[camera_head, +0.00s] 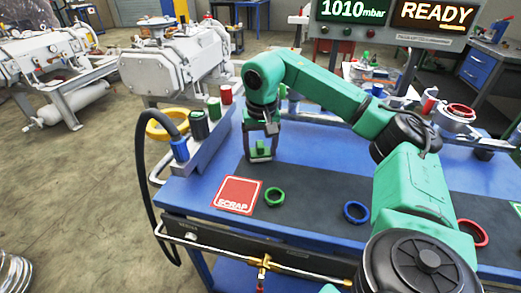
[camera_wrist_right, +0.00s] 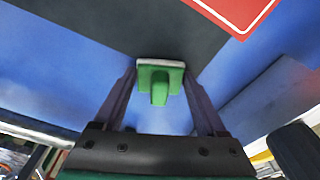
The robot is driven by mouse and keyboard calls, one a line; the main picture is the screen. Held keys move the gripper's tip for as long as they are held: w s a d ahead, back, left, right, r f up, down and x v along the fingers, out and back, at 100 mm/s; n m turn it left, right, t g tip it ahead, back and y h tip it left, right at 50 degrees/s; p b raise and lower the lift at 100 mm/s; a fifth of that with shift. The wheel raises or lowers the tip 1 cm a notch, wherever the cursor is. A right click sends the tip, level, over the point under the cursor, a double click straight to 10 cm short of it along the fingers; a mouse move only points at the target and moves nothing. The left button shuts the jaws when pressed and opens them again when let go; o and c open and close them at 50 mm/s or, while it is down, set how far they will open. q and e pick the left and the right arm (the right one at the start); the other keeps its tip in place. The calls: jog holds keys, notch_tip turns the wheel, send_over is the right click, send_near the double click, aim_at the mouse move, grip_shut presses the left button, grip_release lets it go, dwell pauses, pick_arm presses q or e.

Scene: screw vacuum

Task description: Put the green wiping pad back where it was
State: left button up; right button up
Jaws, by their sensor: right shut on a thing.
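The green wiping pad (camera_head: 261,148) is between the fingers of my right gripper (camera_head: 260,156), at the left part of the blue bench. In the right wrist view the pad (camera_wrist_right: 160,89) shows as a green block with a raised green grip and a pale edge, and both fingers close on it. The pad is over or on the bench near the dark mat's edge; I cannot tell whether it touches the surface. My left gripper is not in view.
The red SCRAP plate (camera_head: 238,194) lies in front of the gripper. A green ring (camera_head: 275,197), a blue ring (camera_head: 356,212) and a red ring (camera_head: 470,233) lie on the dark mat (camera_head: 315,187). A grey rail with colored cans (camera_head: 199,125) stands left.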

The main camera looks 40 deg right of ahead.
aim_at(261, 156)
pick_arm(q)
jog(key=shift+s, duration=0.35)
pick_arm(e)
jog(key=o, duration=1.1)
jog(key=shift+o, duration=0.2)
pick_arm(q)
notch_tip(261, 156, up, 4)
jog(key=p, duration=0.4)
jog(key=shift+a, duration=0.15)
pick_arm(e)
notch_tip(261, 156, up, 12)
jog(key=s, duration=0.1)
jog(key=shift+s+a, duration=0.2)
jog(key=shift+a, duration=0.25)
jog(key=shift+w, duration=0.1)
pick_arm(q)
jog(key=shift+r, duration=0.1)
pick_arm(e)
jog(key=shift+r, duration=0.1)
